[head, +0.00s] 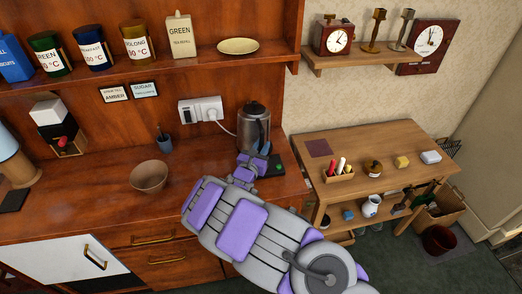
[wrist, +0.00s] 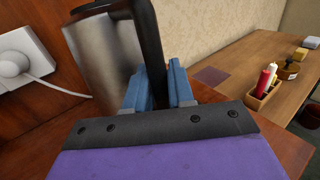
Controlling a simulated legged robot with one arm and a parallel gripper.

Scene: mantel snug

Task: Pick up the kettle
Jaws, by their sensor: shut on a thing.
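The kettle (head: 254,125) is a grey metal jug with a dark handle, upright over its dark base (head: 274,167) on the wooden counter. I cannot tell whether it touches the base. In the wrist view the kettle's metal body (wrist: 100,55) fills the upper left, and its black handle (wrist: 152,45) runs down between the blue fingers. My gripper (head: 252,164) is shut on the handle from the front; its fingers also show in the wrist view (wrist: 160,86). My arm hides the lower part of the kettle and some of the base.
A bowl (head: 149,177) and a small blue cup (head: 165,144) stand on the counter to the left. A white socket (head: 201,110) with a plugged cord is on the wall behind. A shelf (head: 150,65) hangs above. A lower side table (head: 375,150) with small items stands to the right.

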